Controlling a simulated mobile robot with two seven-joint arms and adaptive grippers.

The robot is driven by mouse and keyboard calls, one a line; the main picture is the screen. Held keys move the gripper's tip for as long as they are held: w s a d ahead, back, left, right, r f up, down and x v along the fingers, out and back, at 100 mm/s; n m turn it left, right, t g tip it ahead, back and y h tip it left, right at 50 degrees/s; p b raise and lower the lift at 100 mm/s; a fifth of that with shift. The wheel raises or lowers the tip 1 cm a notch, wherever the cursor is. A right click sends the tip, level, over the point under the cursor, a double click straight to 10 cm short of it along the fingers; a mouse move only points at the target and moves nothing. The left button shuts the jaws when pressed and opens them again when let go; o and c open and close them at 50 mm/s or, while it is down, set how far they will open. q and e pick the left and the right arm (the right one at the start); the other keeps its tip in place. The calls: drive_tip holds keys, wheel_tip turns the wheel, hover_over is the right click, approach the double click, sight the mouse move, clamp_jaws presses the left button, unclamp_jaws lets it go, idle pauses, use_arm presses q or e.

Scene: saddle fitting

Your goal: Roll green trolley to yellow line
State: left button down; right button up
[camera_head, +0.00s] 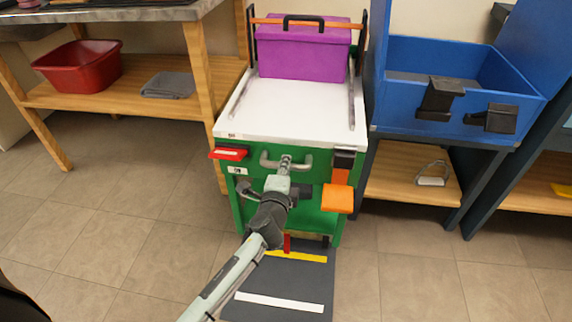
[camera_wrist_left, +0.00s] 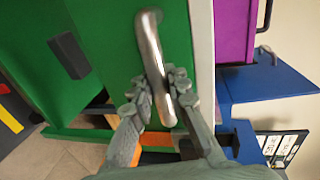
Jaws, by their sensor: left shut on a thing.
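The green trolley (camera_head: 257,177) stands in the middle of the head view, with a white top and a silver handle on its front. My left gripper (camera_head: 285,166) is shut on that handle. In the left wrist view, the fingers (camera_wrist_left: 160,98) close around the silver handle (camera_wrist_left: 149,40) in front of the trolley's green panel (camera_wrist_left: 105,30). The yellow line (camera_head: 300,257) crosses a dark floor strip (camera_head: 300,282) just in front of the trolley's base, partly hidden by my arm. My right gripper is not in view.
A purple box (camera_head: 300,55) sits on the trolley top. A wooden bench with a red basin (camera_head: 80,66) and grey cloth (camera_head: 168,85) stands left. A blue bin (camera_head: 450,75) on a dark-framed stand is close on the right. A white line (camera_head: 280,302) crosses the strip nearer me. Floor in front is clear.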

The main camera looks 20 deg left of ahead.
use_arm(q)
drive_tip(key=c, duration=1.4)
unclamp_jaws()
drive_tip(key=shift+c, duration=0.2)
drive_tip(key=shift+s, duration=0.1)
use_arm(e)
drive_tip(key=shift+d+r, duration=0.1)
use_arm(q)
drive_tip(key=v, duration=0.7)
drive_tip(key=shift+s, duration=0.2)
